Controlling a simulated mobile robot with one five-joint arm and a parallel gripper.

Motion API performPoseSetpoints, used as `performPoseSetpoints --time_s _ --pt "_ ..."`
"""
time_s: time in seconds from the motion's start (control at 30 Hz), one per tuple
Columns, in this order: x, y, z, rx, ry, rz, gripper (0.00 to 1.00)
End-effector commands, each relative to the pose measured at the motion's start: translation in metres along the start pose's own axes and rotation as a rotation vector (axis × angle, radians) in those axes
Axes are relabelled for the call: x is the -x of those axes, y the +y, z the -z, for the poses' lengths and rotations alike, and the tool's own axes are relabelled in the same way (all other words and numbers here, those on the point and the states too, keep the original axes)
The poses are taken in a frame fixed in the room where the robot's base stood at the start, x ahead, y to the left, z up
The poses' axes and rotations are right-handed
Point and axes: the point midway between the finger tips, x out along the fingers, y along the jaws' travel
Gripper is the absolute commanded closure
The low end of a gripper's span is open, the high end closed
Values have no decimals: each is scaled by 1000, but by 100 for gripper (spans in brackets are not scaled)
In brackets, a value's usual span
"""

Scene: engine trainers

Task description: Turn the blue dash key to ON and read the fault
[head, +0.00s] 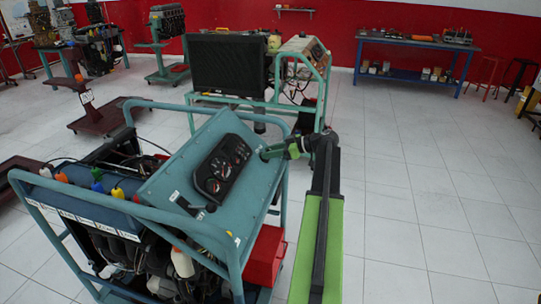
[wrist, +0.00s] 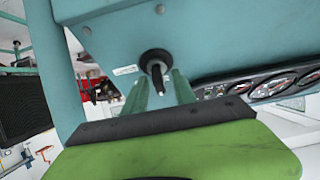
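The blue-green dash panel (head: 205,165) slopes on top of the nearest engine trainer. Its gauge cluster (head: 222,168) has several dials with red needles, too small to read. In the wrist view a round black key switch (wrist: 155,57) sits on the panel, with a dark, greyish key (wrist: 158,78) sticking out toward me; I see no blue on it. My gripper (wrist: 160,82) is open, its two green fingers on either side of the key, with gaps showing. In the head view my gripper (head: 266,153) is at the panel's right edge and hides the key.
The teal tube frame (head: 150,225) surrounds the trainer, and a red box (head: 265,255) hangs at its lower right. A second trainer with a black radiator (head: 228,63) stands behind. A blue workbench (head: 415,45) is at the back wall. The tiled floor on the right is clear.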

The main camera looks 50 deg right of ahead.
Motion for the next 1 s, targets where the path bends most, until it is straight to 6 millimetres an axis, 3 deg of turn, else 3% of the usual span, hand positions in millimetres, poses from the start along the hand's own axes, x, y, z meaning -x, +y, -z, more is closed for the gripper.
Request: performPoseSetpoints --time_s 0.2,0.47,1.0 --pt "0 0 0 0 0 -1 67" --pt "1 0 0 -1 0 -1 100" --pt "2 -1 -1 -95 -3 -48 100"
